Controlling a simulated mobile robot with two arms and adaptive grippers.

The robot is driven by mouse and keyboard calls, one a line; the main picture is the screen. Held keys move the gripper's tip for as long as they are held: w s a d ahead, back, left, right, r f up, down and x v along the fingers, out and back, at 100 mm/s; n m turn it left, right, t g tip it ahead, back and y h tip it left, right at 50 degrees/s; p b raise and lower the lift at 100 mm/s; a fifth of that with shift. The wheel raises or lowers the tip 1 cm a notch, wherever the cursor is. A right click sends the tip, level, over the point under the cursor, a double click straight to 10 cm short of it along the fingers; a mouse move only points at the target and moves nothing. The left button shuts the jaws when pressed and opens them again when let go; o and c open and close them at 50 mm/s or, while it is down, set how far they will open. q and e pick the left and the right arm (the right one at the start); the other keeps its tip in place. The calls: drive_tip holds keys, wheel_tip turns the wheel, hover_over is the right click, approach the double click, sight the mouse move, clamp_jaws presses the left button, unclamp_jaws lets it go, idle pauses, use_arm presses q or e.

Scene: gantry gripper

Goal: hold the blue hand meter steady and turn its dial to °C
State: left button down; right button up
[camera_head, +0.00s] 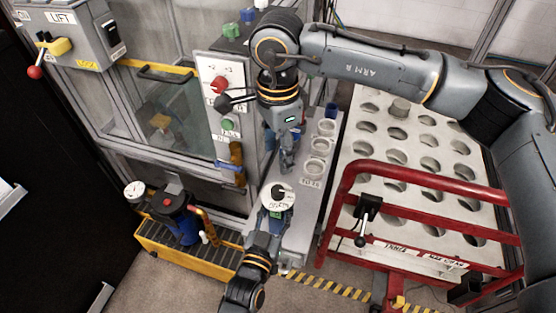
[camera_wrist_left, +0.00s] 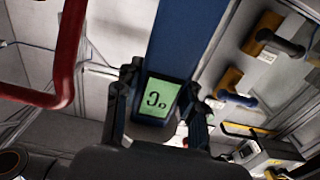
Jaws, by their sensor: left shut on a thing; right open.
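The blue hand meter (camera_wrist_left: 188,40) runs up through the left wrist view. Its green display (camera_wrist_left: 160,98) shows dark characters that look like an upside-down °C. My left gripper (camera_wrist_left: 163,100) is shut on the meter, one finger on each side. In the head view, my left gripper (camera_head: 263,240) holds the meter from below. The meter's round white dial face (camera_head: 278,196) with a dark knob faces up, and hides most of the body. My right gripper (camera_head: 287,163) is open, just above the dial in the picture. I cannot tell whether it touches the knob.
A narrow bench (camera_head: 306,220) with white ring holders (camera_head: 320,147) lies behind the meter. A red-railed cart (camera_head: 420,180) with a perforated top is at right. A control panel (camera_head: 222,95) stands behind, left of my right gripper. A yellow-edged tray (camera_head: 180,256) is lower left.

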idle(0.4)
use_arm(q)
drive_tip(key=c, duration=0.7)
unclamp_jaws()
drive_tip(key=v, duration=1.2)
